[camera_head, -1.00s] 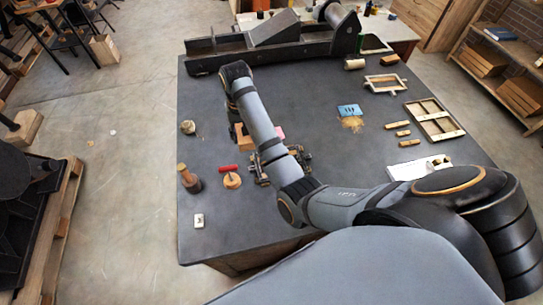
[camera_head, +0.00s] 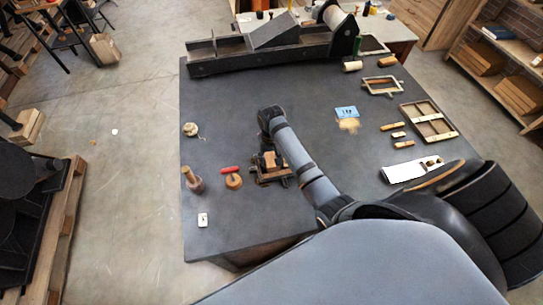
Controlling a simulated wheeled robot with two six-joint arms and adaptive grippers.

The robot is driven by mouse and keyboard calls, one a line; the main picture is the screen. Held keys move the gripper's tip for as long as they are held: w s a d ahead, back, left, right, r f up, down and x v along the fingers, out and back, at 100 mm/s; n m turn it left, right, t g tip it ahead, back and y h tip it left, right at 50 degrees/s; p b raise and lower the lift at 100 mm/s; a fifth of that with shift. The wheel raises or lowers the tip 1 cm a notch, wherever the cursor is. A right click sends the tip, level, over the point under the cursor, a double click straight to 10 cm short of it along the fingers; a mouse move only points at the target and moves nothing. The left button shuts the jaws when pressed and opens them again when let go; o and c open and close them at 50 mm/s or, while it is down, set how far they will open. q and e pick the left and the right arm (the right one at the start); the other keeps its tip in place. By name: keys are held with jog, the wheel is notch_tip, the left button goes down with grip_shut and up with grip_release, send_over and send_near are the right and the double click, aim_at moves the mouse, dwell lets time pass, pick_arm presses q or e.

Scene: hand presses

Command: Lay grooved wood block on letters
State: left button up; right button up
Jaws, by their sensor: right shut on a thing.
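My right gripper (camera_head: 267,148) points down over the dark small press (camera_head: 272,177) at the table's middle left. It is shut on the tan grooved wood block (camera_head: 264,161). The block is at or just above the press; I cannot tell whether it touches. The letters cannot be made out; the block, gripper and press frame hide that spot. My left gripper is not in view.
Left of the press are a red-handled tool (camera_head: 230,170), a round wooden piece (camera_head: 233,182) and a wooden-handled tool (camera_head: 193,180). A large press (camera_head: 262,50) stands at the back. The dark table (camera_head: 225,110) is clear between.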

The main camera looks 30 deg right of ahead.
aim_at(271, 157)
jog(key=shift+f, duration=0.3)
jog(key=o, duration=1.2)
jog(key=shift+f, duration=0.1)
notch_tip(271, 157, up, 8)
jog(key=b, duration=0.2)
jog(key=shift+w+f+b, duration=0.1)
jog(key=shift+f+b, duration=0.05)
jog(key=shift+b, duration=0.2)
notch_tip(271, 157, up, 5)
jog(key=p, duration=0.2)
jog(key=shift+f+p, duration=0.2)
jog(key=shift+p, duration=0.1)
